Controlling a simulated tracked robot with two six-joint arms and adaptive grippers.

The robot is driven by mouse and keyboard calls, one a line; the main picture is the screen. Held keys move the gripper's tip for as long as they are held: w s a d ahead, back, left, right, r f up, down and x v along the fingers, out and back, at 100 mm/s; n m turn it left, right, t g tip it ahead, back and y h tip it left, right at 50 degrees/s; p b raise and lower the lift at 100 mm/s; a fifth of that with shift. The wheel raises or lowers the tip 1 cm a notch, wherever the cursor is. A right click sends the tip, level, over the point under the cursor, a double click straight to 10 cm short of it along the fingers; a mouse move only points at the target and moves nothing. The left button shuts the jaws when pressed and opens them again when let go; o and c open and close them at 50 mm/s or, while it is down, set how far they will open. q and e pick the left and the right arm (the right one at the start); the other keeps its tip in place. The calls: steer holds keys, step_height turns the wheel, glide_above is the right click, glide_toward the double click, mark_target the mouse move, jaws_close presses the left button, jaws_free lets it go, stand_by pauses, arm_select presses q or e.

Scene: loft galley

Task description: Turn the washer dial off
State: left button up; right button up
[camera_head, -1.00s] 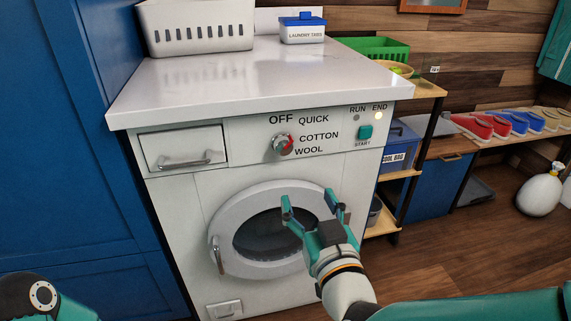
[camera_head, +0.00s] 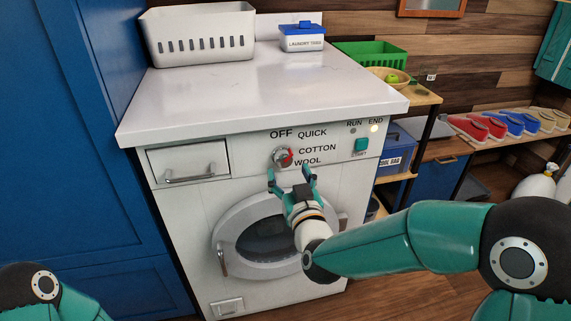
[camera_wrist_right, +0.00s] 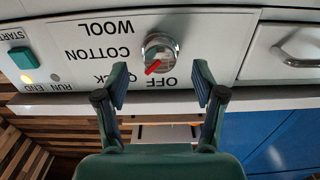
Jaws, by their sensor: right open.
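The washer dial (camera_head: 281,157) is a round silver knob with a red mark, on the white washer's front panel, ringed by the labels OFF, QUICK, COTTON and WOOL. In the right wrist view the dial (camera_wrist_right: 160,50) has its red pointer toward the lower left, near OFF and QUICK; its exact setting is hard to tell. My right gripper (camera_head: 289,176) is open, just below the dial in the head view. In the wrist view the spread fingers (camera_wrist_right: 160,82) lie either side of the dial's line, with nothing between them. My left gripper is out of view.
The END light (camera_head: 374,127) glows yellow beside the green START button (camera_head: 361,146). A drawer handle (camera_head: 190,177) lies left of the dial and the round washer door (camera_head: 229,237) below. A white basket (camera_head: 200,56) and laundry tabs box (camera_head: 302,42) stand on top.

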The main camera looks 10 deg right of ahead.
mark_target(285, 163)
steer(key=shift+w+a, duration=0.15)
steer(key=shift+w, duration=1.8)
steer(key=c, duration=1.1)
steer(key=shift+c, duration=0.2)
steer(key=shift+n, duration=0.4)
steer(key=n, duration=0.2)
steer(key=shift+n+b, duration=0.4)
steer(key=n, duration=0.5)
steer(key=shift+n, duration=0.3)
